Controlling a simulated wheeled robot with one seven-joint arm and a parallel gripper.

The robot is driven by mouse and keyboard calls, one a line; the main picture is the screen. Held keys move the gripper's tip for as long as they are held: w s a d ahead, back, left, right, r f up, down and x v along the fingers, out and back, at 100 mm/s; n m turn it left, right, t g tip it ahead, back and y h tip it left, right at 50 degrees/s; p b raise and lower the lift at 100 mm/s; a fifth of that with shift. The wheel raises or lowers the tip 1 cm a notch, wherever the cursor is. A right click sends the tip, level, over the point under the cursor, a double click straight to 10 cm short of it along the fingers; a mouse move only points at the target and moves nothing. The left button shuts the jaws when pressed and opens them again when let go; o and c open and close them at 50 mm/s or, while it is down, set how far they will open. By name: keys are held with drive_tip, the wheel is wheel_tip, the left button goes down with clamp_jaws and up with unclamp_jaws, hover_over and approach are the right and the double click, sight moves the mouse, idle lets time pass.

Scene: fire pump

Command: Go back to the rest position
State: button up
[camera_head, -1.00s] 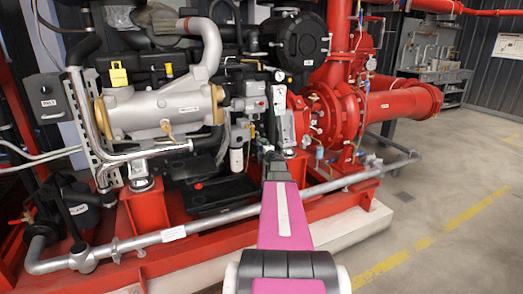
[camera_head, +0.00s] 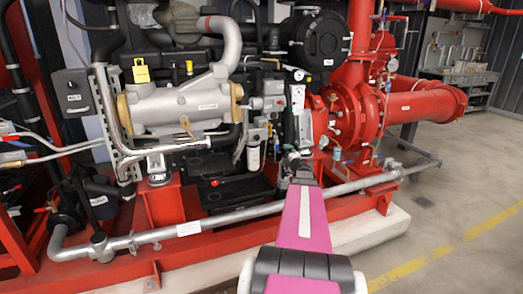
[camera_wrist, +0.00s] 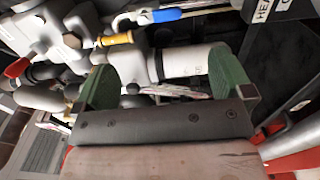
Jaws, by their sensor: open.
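My gripper (camera_wrist: 160,85) shows in the wrist view with its two green fingers spread apart. I cannot tell the distance, but nothing appears clamped. In the head view my pink arm reaches forward from the bottom middle, and my gripper (camera_head: 294,158) is small and dark in front of the engine. A white filter-like cylinder (camera_head: 253,159) hangs just left of it.
A grey pipe (camera_head: 240,215) runs low across the front of the red pump frame (camera_head: 355,208). The red pump (camera_head: 350,110) stands right of the engine (camera_head: 180,105). A blue-handled valve (camera_wrist: 166,15) is near the top of the wrist view. Open floor (camera_head: 470,190) lies at the right.

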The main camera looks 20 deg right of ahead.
drive_tip(key=s+a+f+m+g+h, duration=0.25)
drive_tip(key=a+f+m+g, duration=0.35)
drive_tip(key=a, duration=0.4)
drive_tip(key=s+a+f+m+g+h, duration=0.2)
drive_tip(key=s+a+f+m+g, duration=0.1)
drive_tip(key=a+m, duration=0.6)
drive_tip(key=s+a+f+m+g+y, duration=0.1)
drive_tip(key=s+a+f+g+y, duration=0.1)
drive_tip(key=s+a+g, duration=0.2)
drive_tip(key=s+a+f+m+g+y, duration=0.1)
drive_tip(key=s+a+f+g+y, duration=0.2)
drive_tip(key=s+a, duration=0.8)
drive_tip(key=a+g, duration=0.2)
drive_tip(key=a, duration=0.5)
drive_tip(key=shift+s+a+m, duration=0.15)
drive_tip(key=shift+s+m, duration=0.15)
drive_tip(key=shift+f+y, duration=0.1)
drive_tip(key=shift+y, duration=0.15)
